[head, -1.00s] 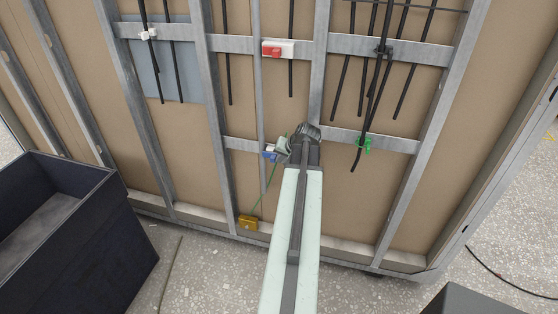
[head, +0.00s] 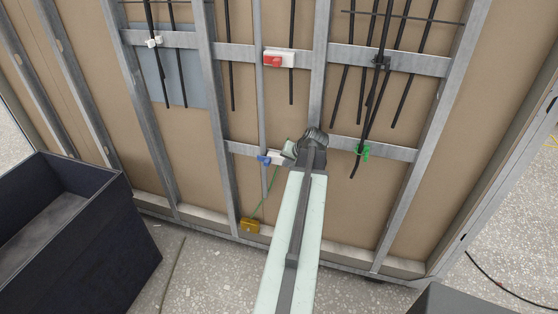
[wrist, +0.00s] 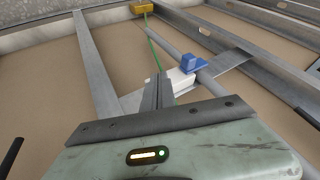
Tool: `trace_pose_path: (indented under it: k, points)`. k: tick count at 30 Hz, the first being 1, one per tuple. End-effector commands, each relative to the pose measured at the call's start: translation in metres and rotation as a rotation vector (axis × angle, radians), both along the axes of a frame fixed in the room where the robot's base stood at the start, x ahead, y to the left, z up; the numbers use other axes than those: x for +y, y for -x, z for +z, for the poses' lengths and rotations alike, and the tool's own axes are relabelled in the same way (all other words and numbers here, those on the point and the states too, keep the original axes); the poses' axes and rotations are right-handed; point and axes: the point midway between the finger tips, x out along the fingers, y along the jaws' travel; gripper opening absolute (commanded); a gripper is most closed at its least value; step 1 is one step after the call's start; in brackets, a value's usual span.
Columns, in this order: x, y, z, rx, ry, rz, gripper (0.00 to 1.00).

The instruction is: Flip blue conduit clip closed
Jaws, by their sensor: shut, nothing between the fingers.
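The blue conduit clip (head: 264,160) sits on a white base on the lower crossbar, just left of my gripper in the head view. In the wrist view the blue clip (wrist: 194,63) stands up from its white base (wrist: 172,85), beside a grey conduit (wrist: 205,78). Whether its flap is latched cannot be made out. My gripper (wrist: 158,84) is shut and empty, its fingertips in front of the white base and left of the blue part. In the head view my arm hides most of the gripper.
A red clip (head: 272,61) is on the upper crossbar, and a green clip (head: 362,152) holds cables to the right. A yellow box (head: 250,226) with a green line hangs low. A dark bin (head: 60,230) stands at left. Metal studs frame the wall.

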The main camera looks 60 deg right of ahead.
Motion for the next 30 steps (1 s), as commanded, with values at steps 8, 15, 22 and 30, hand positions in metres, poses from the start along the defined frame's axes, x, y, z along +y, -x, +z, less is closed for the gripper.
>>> trace_pose_path:
  k: [8,15,22,30]
  points:
    - [0.020,0.025,0.051,0.001,0.002,0.005,0.00]
    - [0.023,0.031,0.056,0.001,0.002,0.008,0.00]
    - [0.023,0.030,0.055,0.001,0.002,0.008,0.00]
    - [0.026,0.023,0.055,0.001,0.003,0.020,0.00]
